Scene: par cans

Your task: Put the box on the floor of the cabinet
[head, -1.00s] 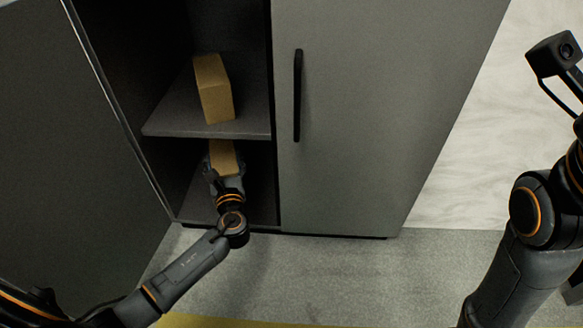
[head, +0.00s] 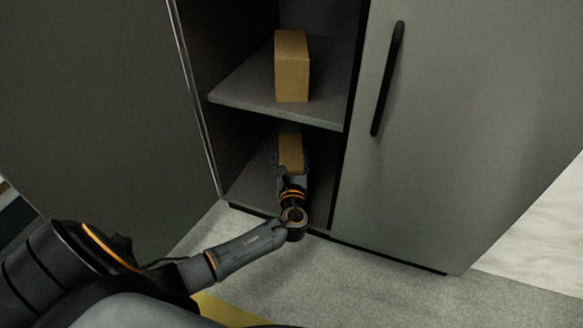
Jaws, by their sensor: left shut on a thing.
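The grey cabinet (head: 440,130) has its left bay open. A brown box (head: 291,153) is in the lower compartment, below the shelf. My left gripper (head: 291,168) reaches into that compartment and is shut on this box, which it partly hides. I cannot tell whether the box touches the cabinet floor (head: 250,188). A second brown box (head: 292,68) stands upright on the shelf (head: 245,92) above. My right gripper is not in view.
The left cabinet door (head: 90,110) stands open at the left. The right door is shut, with a black vertical handle (head: 387,80). Grey floor (head: 370,290) with a yellow stripe (head: 225,308) lies in front.

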